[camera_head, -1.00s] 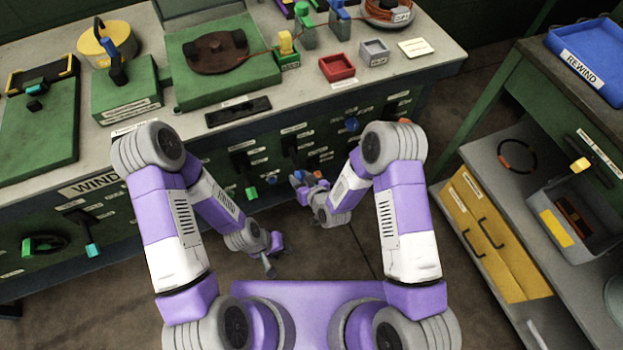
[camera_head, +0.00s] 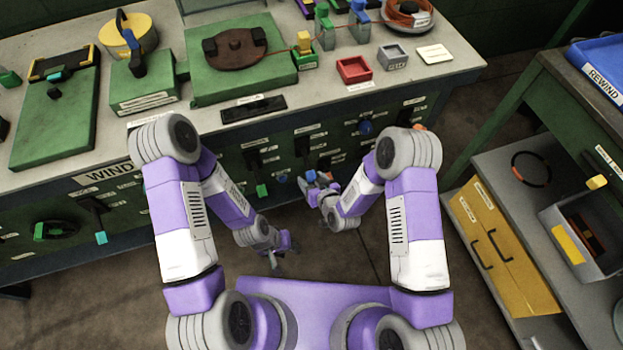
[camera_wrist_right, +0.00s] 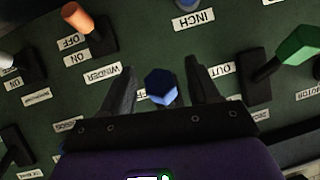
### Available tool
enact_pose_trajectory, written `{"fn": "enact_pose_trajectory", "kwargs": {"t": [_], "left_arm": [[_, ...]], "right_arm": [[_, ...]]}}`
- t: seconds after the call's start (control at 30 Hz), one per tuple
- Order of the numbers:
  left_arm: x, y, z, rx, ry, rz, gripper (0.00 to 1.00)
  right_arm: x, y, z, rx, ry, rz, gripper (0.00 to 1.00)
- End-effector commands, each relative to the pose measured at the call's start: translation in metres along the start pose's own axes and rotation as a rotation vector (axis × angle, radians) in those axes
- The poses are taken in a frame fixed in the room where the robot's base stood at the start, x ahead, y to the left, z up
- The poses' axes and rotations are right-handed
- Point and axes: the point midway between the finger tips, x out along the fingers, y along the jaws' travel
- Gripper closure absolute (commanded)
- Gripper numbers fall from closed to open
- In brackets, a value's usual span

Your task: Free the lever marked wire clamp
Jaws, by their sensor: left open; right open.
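No label in view reads clearly as wire clamp. On the green panel front, a black lever with a green tip (camera_head: 262,190) hangs left of my right gripper (camera_head: 316,184), which is open close to the panel. In the right wrist view, a blue hexagonal tip (camera_wrist_right: 160,86) shows between the two open fingers, with no clear contact. A green-tipped lever (camera_wrist_right: 298,44) is at the right there and an orange-tipped lever (camera_wrist_right: 86,28) at the upper left. My left gripper (camera_head: 285,253) is open and empty, low in front of the bench.
Above the panel, the bench top carries a green plate with a brown disc (camera_head: 234,48), a red tray (camera_head: 353,69) and a grey tray (camera_head: 392,56). A round blue knob (camera_head: 366,128) is on the panel. A shelf unit with yellow drawers (camera_head: 495,250) stands right.

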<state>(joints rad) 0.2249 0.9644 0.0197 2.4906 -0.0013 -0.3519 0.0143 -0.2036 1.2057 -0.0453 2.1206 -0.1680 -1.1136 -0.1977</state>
Motion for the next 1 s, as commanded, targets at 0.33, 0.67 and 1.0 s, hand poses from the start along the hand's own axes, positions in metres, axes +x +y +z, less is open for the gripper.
{"fn": "enact_pose_trajectory", "kwargs": {"t": [0.33, 0.67, 1.0], "left_arm": [[-0.018, 0.007, 0.001, 0.0, 0.0, 0.0, 0.57], [-0.021, 0.008, 0.001, 0.0, 0.0, 0.0, 0.57], [-0.021, 0.008, 0.001, 0.0, 0.0, 0.0, 0.57]], "right_arm": [[-0.056, 0.0, -0.001, 0.001, -0.003, 0.001, 0.39], [-0.071, 0.0, 0.0, 0.0, 0.0, 0.0, 0.39], [-0.071, 0.0, 0.0, 0.0, 0.0, 0.0, 0.39]]}}
